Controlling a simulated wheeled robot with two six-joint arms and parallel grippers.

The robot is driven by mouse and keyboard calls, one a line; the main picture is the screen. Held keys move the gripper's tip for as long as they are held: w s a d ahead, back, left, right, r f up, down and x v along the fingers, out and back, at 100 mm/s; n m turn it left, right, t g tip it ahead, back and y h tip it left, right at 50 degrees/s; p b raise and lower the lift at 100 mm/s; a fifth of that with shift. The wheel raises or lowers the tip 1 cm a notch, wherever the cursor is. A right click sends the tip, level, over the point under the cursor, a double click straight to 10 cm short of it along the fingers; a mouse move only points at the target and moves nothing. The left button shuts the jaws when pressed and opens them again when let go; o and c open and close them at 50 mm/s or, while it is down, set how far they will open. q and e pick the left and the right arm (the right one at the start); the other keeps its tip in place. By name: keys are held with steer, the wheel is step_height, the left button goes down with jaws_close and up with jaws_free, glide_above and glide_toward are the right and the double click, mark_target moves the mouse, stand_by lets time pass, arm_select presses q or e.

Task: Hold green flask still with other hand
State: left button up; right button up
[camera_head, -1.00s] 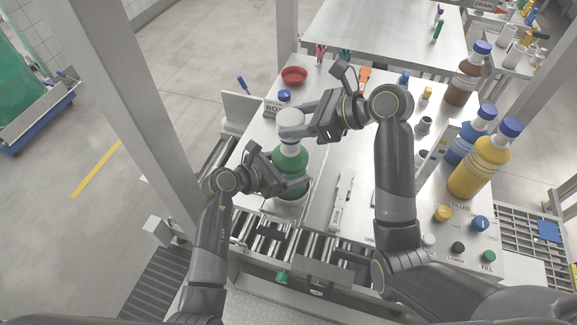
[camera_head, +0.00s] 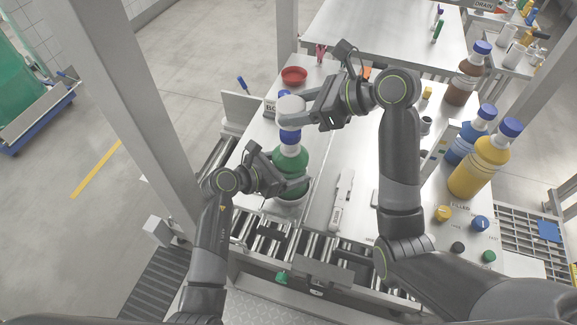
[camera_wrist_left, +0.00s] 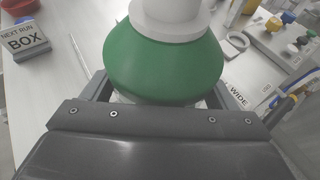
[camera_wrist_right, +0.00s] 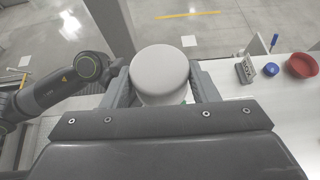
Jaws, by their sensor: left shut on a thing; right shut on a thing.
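The green flask (camera_head: 291,160) stands upright at the near left of the bench, with a white collar and a blue band at its neck. My left gripper (camera_head: 287,184) is shut around its lower body; the left wrist view shows the green shoulder (camera_wrist_left: 164,68) between the fingers. My right gripper (camera_head: 293,116) is shut on a white round cap (camera_head: 291,104) directly above the neck. The cap's flat top also shows in the right wrist view (camera_wrist_right: 160,72). I cannot tell whether the cap still touches the neck.
A red dish (camera_head: 294,76) and a "BOX" sign (camera_head: 270,108) are behind the flask. Yellow (camera_head: 480,165), blue (camera_head: 472,138) and brown (camera_head: 467,77) bottles stand at the right. A roller conveyor (camera_head: 270,235) runs along the near edge.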

arm_select(q)
steer(key=shift+s+a+f, duration=0.1)
steer(key=shift+s+f, duration=0.05)
steer(key=shift+f, duration=0.2)
arm_select(e)
steer(key=w+v, duration=0.1)
steer(key=v, duration=0.7)
steer(key=shift+d, duration=0.65)
arm_select(q)
steer(key=o, duration=0.9)
steer(key=shift+o, duration=1.3)
steer(key=shift+w+r, duration=0.15)
steer(key=shift+w, duration=0.05)
arm_select(e)
steer(key=shift+w+f, duration=0.15)
steer(key=shift+w, duration=0.05)
arm_select(q)
steer(key=shift+s+a+r, duration=0.15)
steer(key=v, duration=1.1)
steer(key=shift+a, duration=0.2)
steer(key=shift+s+a, duration=0.1)
steer(key=shift+s, duration=0.05)
arm_select(e)
steer(key=shift+s, duration=0.1)
